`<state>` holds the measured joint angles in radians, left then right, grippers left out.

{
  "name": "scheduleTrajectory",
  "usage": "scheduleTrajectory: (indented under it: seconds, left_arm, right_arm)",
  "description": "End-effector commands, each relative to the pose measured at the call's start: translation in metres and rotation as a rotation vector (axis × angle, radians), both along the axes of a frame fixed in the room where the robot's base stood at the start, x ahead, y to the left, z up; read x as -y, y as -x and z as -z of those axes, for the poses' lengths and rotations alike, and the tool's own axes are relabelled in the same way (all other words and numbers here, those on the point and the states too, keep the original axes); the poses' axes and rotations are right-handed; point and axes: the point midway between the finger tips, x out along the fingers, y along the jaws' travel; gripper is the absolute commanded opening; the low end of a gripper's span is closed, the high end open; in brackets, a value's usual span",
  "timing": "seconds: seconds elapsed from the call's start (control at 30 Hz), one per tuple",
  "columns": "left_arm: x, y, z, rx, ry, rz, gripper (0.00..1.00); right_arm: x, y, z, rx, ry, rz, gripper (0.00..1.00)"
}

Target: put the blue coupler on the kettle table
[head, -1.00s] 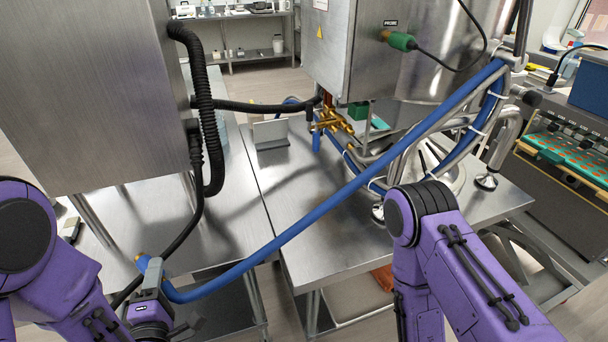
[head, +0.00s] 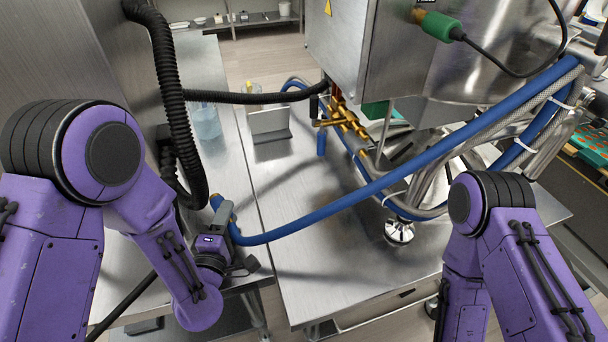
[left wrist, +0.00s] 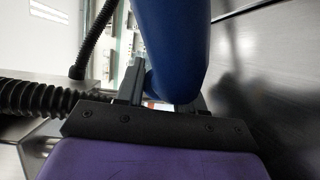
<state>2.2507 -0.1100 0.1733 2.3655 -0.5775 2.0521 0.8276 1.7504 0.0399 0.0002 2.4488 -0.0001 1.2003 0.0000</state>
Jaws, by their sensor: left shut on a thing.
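The blue coupler (head: 221,211), with a brass tip, is at the free end of a blue hose (head: 330,206). My left gripper (head: 228,220) is shut on this end, over the left table near its right edge. In the left wrist view the blue piece (left wrist: 175,45) fills the space between the fingers of my left gripper (left wrist: 165,92). The kettle table (head: 310,275) is the steel top right of the gap, beside the left gripper. I cannot tell how high the coupler is held. My right arm is in view at the right, but its gripper is hidden.
Brass valves (head: 342,120) hang under a steel box (head: 345,45). A small plate stand (head: 268,122) stands at the back of the kettle table. A black corrugated hose (head: 168,90) hangs left of my gripper. The kettle table's front left is clear.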

Motion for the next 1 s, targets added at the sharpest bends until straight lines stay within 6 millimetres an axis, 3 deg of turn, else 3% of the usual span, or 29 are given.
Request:
scheduleTrajectory:
  seconds: [0.2, 0.3, 0.4, 0.67, 1.0]
  left_arm:
    - [0.091, -0.012, -0.032, -0.107, -0.018, 0.334, 0.00]
    - [0.128, -0.018, -0.046, -0.164, -0.045, 0.494, 0.00]
    - [0.152, -0.021, -0.056, -0.209, -0.075, 0.613, 0.00]
    - [0.171, -0.022, -0.056, -0.254, -0.109, 0.720, 0.00]
    - [0.170, -0.020, -0.015, -0.254, -0.110, 0.720, 0.00]
  right_arm:
    - [0.000, 0.000, -0.050, -0.002, 0.000, 0.000, 0.43]
    - [0.000, 0.000, -0.067, -0.002, 0.000, 0.000, 0.43]
    - [0.000, 0.000, -0.079, -0.002, 0.000, 0.000, 0.43]
    - [0.000, -0.001, -0.080, -0.001, 0.000, 0.000, 0.43]
    - [0.000, 0.000, -0.043, -0.002, 0.000, 0.001, 0.43]
